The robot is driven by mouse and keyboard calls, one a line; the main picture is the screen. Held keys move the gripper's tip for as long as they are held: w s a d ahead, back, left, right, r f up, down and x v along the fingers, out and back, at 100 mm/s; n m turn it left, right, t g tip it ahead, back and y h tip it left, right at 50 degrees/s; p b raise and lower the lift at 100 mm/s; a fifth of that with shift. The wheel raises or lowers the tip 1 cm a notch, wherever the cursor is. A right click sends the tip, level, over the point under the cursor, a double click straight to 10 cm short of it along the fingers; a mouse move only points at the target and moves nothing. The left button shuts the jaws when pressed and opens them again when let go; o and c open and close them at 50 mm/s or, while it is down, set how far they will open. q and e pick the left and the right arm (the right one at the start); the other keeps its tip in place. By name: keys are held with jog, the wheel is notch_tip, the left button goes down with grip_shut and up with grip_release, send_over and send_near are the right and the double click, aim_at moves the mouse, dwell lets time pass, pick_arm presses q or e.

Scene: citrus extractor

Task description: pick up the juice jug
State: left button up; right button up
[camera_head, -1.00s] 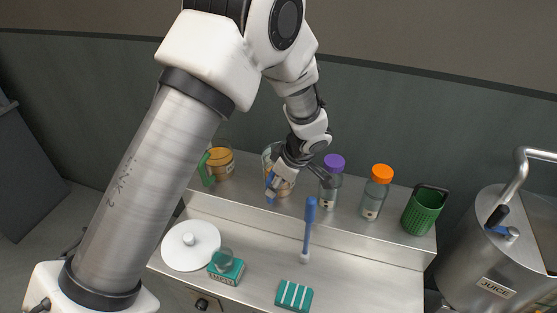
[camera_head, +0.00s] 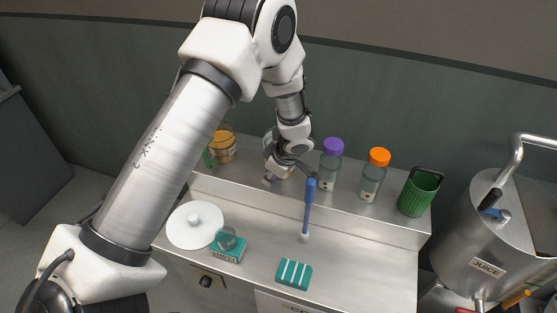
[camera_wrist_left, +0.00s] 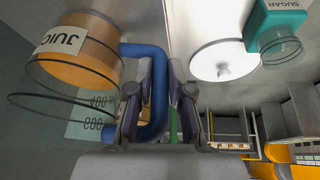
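The juice jug (camera_wrist_left: 77,53) is a clear vessel of orange juice with a JUICE label and a blue handle. It fills the left of the left wrist view. In the head view the jug (camera_head: 269,139) stands on the rear shelf, mostly hidden behind my left gripper (camera_head: 286,172). In the wrist view my left gripper's fingers (camera_wrist_left: 166,72) are at the blue handle (camera_wrist_left: 157,118), which shows between them and partly behind the left finger. I cannot tell whether they press on it. My right gripper is not in view.
A green-handled jug (camera_head: 222,147) stands left on the shelf. Purple-capped (camera_head: 331,168) and orange-capped (camera_head: 372,180) bottles and a green basket (camera_head: 419,193) stand right. A blue-handled tool (camera_head: 308,208) stands upright in front. A white lid (camera_head: 194,226) and sugar box (camera_head: 228,248) are lower left.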

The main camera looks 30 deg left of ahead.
pick_arm(q)
jog(key=shift+w+a+f, duration=0.1)
grip_shut()
jog(key=shift+w+r, duration=0.1)
jog(key=shift+r, duration=0.2)
notch_tip(320, 180, up, 9)
jog(key=b, duration=0.2)
jog(key=shift+r+b, duration=0.1)
jog(key=shift+b, duration=0.3)
jog(key=shift+r, duration=0.1)
